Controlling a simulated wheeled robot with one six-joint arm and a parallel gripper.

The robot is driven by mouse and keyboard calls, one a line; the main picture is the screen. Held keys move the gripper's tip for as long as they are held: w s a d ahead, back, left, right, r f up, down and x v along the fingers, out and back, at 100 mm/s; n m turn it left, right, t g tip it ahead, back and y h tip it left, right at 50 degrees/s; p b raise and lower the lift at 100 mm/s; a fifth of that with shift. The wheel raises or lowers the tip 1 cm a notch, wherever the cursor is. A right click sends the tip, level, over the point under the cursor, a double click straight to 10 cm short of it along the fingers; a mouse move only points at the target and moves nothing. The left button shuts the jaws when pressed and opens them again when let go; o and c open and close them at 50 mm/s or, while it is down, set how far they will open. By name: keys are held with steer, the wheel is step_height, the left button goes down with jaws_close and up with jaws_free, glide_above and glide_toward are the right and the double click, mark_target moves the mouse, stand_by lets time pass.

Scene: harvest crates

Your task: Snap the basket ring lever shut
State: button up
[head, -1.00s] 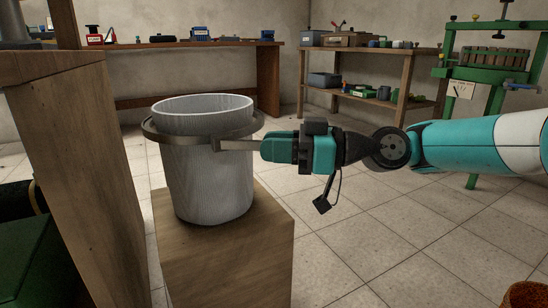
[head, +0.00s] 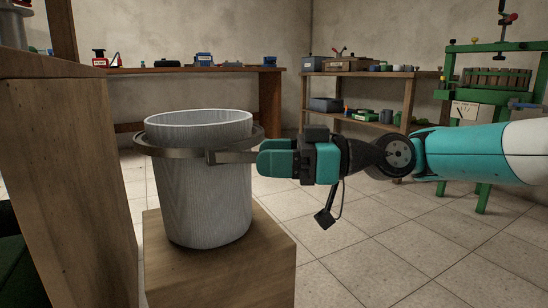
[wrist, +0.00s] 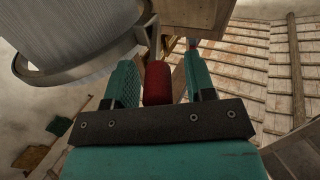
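A tall pale grey basket (head: 200,195) stands upright in the head view. A dark metal ring (head: 168,152) goes around it below the rim. The ring's lever (head: 232,157) sticks out to the right, away from the ring, and its end is hidden by my gripper (head: 260,158). In the wrist view my gripper's two teal fingers (wrist: 160,84) stand on either side of the lever's red grip (wrist: 157,84). Gaps show beside the grip, so the fingers look open around it. The basket wall (wrist: 75,35) and ring (wrist: 85,68) also show there at upper left.
The basket stands on a wooden block (head: 215,275). A tall wooden panel (head: 65,180) rises close on the left. A workbench (head: 200,72), shelves (head: 360,72) and a green press (head: 485,100) are farther back. Tiled floor right of the block is clear.

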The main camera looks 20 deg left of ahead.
steer(key=shift+d, duration=0.1)
steer(key=shift+w+r, duration=0.1)
steer(key=shift+r, duration=0.15)
step_height(320, 180, up, 19)
steer(key=p, duration=1.2)
steer(key=shift+r, duration=0.2)
steer(key=shift+c, duration=0.5)
